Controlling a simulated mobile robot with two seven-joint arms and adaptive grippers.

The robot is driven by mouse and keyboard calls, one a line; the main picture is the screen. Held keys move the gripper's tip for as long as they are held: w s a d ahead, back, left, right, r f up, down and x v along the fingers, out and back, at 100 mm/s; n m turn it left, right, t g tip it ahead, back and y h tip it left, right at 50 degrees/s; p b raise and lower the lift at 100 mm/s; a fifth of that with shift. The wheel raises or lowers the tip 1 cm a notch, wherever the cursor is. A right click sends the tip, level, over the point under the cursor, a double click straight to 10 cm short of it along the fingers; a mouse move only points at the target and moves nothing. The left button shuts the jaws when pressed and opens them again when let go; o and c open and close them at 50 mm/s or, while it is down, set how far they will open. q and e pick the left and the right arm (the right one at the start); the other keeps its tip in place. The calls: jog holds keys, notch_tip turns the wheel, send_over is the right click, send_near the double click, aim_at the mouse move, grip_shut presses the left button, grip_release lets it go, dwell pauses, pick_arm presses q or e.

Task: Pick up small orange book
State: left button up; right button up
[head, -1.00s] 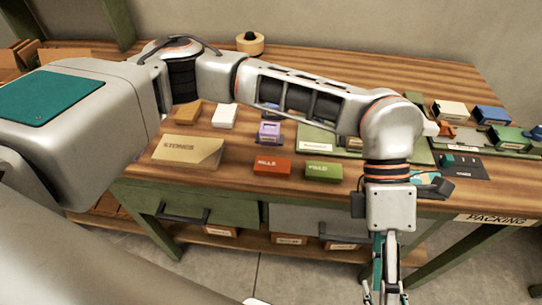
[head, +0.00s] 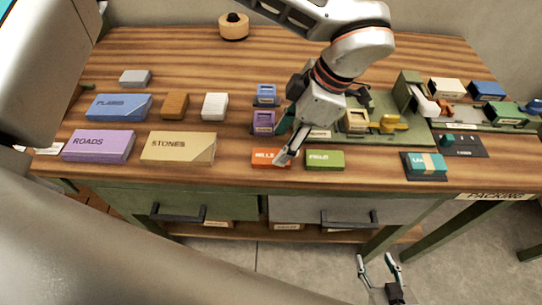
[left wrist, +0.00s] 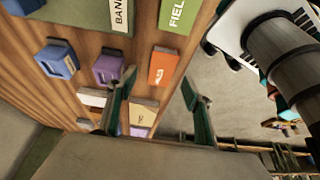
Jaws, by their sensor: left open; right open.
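The small orange book (head: 264,157), with white lettering, lies flat near the table's front edge, left of a small green book (head: 325,160). My left gripper (head: 285,148) is open and points down over its right end, covering part of it in the head view. In the left wrist view the orange book (left wrist: 163,67) lies beyond and between the open fingers (left wrist: 158,82); nothing is held. Whether a finger touches it I cannot tell. My right gripper (head: 380,270) is open and empty, low in front of the table.
A purple holder (head: 264,122) and a blue one (head: 266,95) stand behind the orange book. A larger tan book (head: 178,148) lies to its left, with a purple book (head: 98,146) farther left. A green board (head: 395,139) with small objects lies at right.

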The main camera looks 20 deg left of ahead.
aim_at(271, 156)
pick_arm(q)
jog(key=x, duration=0.4)
jog(key=shift+s+a+f, duration=0.2)
jog(key=shift+s, duration=0.05)
jog(key=c, duration=1.2)
jog(key=shift+r, duration=0.1)
